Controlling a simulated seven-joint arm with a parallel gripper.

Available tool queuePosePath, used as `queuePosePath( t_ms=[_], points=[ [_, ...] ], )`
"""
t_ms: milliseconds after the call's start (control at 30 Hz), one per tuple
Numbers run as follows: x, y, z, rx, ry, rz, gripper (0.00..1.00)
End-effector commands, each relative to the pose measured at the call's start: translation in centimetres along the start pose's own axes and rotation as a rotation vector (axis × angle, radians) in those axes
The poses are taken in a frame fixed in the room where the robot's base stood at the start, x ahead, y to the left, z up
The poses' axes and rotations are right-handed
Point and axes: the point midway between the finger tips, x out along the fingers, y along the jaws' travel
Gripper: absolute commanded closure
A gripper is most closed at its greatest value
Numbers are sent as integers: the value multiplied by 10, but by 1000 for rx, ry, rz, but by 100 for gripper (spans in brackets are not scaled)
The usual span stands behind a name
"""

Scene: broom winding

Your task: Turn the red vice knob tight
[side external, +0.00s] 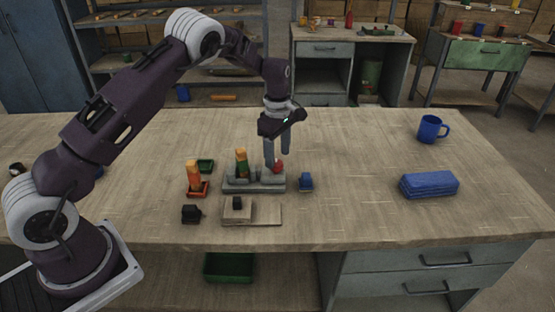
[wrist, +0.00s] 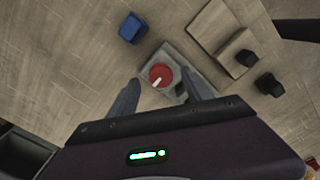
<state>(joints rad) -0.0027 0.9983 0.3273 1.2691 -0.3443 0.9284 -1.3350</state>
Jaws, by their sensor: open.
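The red vice knob (side external: 278,166) sits at the right end of a grey vice (side external: 240,185) on the workbench. In the wrist view the red knob (wrist: 160,76) is a round disc with a pale pointer mark, on the grey vice base (wrist: 182,62). My gripper (side external: 277,160) points down over the knob, its fingers spread. In the wrist view its two fingertips (wrist: 162,82) are on either side of the knob, apart from it. An orange and green upright piece (side external: 241,163) stands at the vice; how it is held I cannot tell.
A blue block (side external: 306,181) lies just right of the vice. A blue mug (side external: 431,128) and blue stack (side external: 428,185) are farther right, with clear bench between.

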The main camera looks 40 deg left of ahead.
Motion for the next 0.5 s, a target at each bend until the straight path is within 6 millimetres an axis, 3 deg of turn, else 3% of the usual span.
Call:
queuePosePath(
  t_ms=[167, 433, 500],
  points=[
    [23, -1, 0, 0, 0, -2, 42],
    [25, 0, 0, 2, 0, 0, 42],
    [25, 0, 0, 3, 0, 0, 56]
  ],
)
